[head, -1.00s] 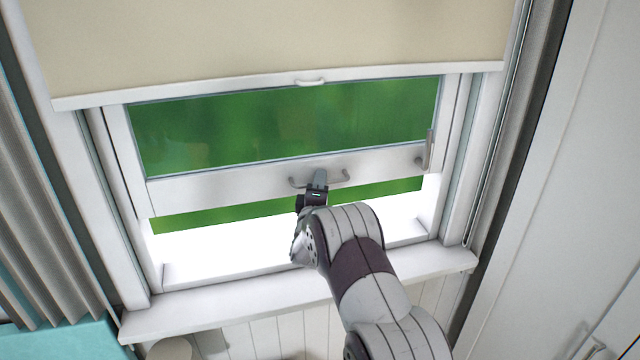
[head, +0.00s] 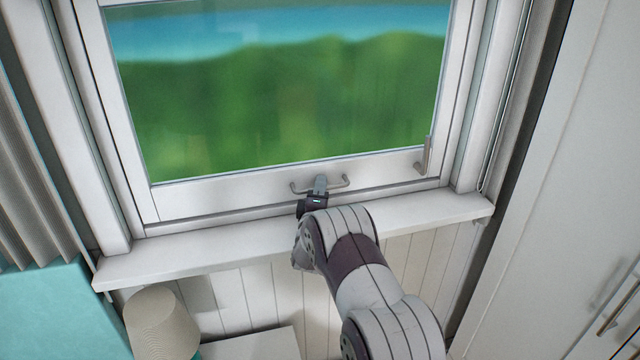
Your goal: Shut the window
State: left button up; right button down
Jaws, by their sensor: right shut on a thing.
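The window sash (head: 230,192) is a white frame around a glass pane (head: 280,90). Its bottom rail sits down at the sill, and I see no open gap below it. A metal bar handle (head: 338,185) is fixed to the middle of the bottom rail. My right gripper (head: 319,186) is shut on this handle, coming from below and in front. The fingertips partly cover the handle's middle. A small metal latch (head: 424,157) shows at the right of the sash. My left gripper is out of view.
The white sill (head: 200,250) juts out below the window. A grey curtain (head: 30,190) hangs at the left above a teal surface (head: 60,310). A beige lampshade (head: 160,322) stands below the sill. A white cabinet (head: 570,170) is at the right.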

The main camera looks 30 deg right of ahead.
jog(key=shift+f, duration=0.85)
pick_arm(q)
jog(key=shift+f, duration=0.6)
pick_arm(e)
jog(key=shift+s, duration=0.1)
jog(key=shift+f, duration=0.15)
jog(key=c, duration=1.4)
grip_release()
jog(key=shift+c, duration=0.2)
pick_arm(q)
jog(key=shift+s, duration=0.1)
pick_arm(e)
jog(key=shift+s, duration=0.1)
